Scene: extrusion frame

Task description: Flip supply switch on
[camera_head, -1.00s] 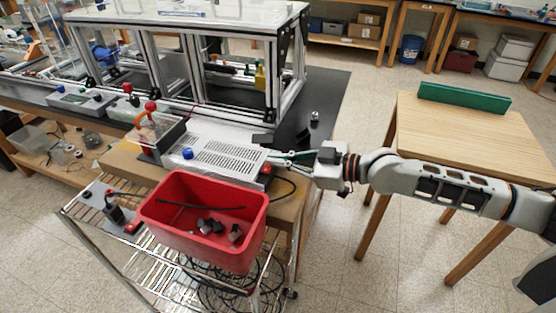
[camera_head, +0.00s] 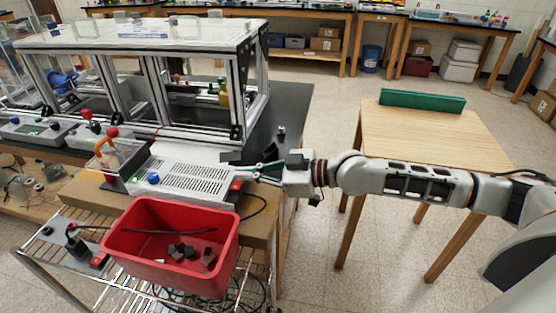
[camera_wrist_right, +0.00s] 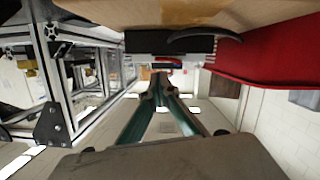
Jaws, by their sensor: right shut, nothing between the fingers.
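The supply is a white box with a perforated top (camera_head: 190,179) and a blue knob (camera_head: 153,178). A small red part, which looks like its switch (camera_head: 236,186), sits on its right end. My right gripper (camera_head: 250,171) reaches in from the right, shut and empty, with its tips beside that end. In the right wrist view, which is upside down, the fingertips (camera_wrist_right: 160,76) are together in front of the supply's dark end (camera_wrist_right: 150,44). A red part (camera_wrist_right: 176,64) shows just behind them. Contact and the switch's position cannot be told. My left gripper is not in view.
A red bin (camera_head: 170,282) with dark pieces stands in front of the supply on a wire cart. The aluminium extrusion frame (camera_head: 238,95) stands behind it. A black cable loops beside the supply's right end. A wooden table (camera_head: 420,135) stands at right.

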